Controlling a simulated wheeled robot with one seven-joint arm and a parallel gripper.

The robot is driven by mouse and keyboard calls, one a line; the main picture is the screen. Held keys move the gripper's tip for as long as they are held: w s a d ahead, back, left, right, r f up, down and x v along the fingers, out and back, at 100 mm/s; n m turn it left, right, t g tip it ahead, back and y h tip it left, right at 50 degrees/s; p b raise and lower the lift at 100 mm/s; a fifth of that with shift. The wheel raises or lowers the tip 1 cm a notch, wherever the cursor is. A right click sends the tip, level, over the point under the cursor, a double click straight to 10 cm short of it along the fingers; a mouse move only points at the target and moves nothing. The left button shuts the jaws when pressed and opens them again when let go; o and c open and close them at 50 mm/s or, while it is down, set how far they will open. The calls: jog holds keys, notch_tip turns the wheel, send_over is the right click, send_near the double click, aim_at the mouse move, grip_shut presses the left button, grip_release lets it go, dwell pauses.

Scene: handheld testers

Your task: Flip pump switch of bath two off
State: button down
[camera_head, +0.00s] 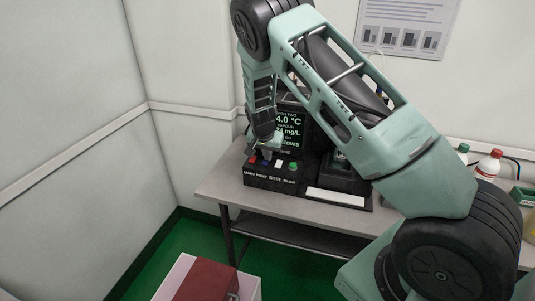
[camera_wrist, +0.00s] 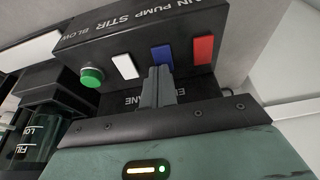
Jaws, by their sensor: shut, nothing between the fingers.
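The black control box (camera_head: 270,180) stands on the bench and reads MAIN, PUMP, STIR, BLOW along its front. The screen (camera_head: 289,124) behind it reads "TWO" in its partly hidden top line. In the wrist view the blue switch (camera_wrist: 162,57) lines up with the PUMP label, between the red switch (camera_wrist: 203,50) and the white switch (camera_wrist: 124,66). My gripper (camera_wrist: 157,72) is shut and empty, its tips at the lower edge of the blue switch. I cannot tell whether they touch, or which way the blue switch is tilted.
A green round button (camera_wrist: 91,77) sits at the BLOW end of the box. The bench (camera_head: 223,189) has bare room at its left end. Bottles (camera_head: 488,165) stand on its right side. A white box with a dark red top (camera_head: 206,280) is in front, on the green floor.

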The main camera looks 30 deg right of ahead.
jog(key=shift+s+f, duration=0.1)
jog(key=shift+f, duration=0.15)
jog(key=shift+s+a+f, duration=0.15)
jog(key=shift+s+a, duration=0.35)
jog(key=shift+a, duration=0.2)
